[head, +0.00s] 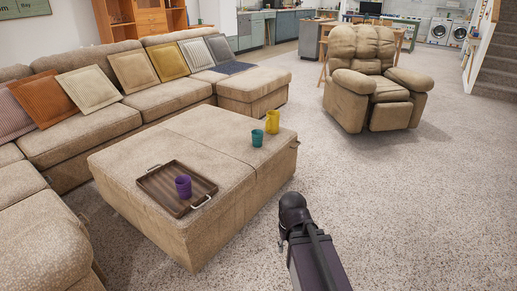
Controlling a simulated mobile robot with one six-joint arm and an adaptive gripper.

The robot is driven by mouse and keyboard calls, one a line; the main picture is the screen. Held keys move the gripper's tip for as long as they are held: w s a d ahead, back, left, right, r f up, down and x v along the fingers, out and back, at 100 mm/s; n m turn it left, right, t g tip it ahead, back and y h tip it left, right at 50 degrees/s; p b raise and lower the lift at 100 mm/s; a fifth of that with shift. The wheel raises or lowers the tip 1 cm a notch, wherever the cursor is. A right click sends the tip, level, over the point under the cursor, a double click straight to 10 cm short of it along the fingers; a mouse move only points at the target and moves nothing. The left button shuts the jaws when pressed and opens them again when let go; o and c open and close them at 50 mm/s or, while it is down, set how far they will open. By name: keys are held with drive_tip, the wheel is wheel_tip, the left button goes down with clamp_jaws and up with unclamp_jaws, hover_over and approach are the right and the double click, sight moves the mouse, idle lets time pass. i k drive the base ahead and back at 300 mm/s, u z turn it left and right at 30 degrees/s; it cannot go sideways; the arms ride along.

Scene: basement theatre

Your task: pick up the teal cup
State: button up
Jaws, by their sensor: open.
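The teal cup (257,139) stands upright on the right part of the large beige ottoman (180,245), near its right edge. A yellow cup (272,121) stands just behind it and to its right. Part of my dark arm reaches up from the bottom of the head view, over the carpet to the right of the ottoman. My gripper's fingers do not show. The arm is apart from the teal cup in the picture.
A dark wooden tray (160,191) with metal handles sits on the ottoman's left part and holds a purple cup (183,187). A beige sectional sofa (90,125) runs behind and left. A recliner (372,80) stands back right. The carpet (430,190) at right is clear.

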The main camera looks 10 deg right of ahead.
sight(257, 139)
drive_tip(key=k, duration=0.4)
drive_tip(key=z, duration=0.5)
drive_tip(key=i, duration=0.8)
drive_tip(key=z, duration=0.8)
drive_tip(key=i, duration=1.5)
drive_tip(key=u, duration=0.75)
drive_tip(key=i, duration=0.75)
drive_tip(key=u, duration=0.45)
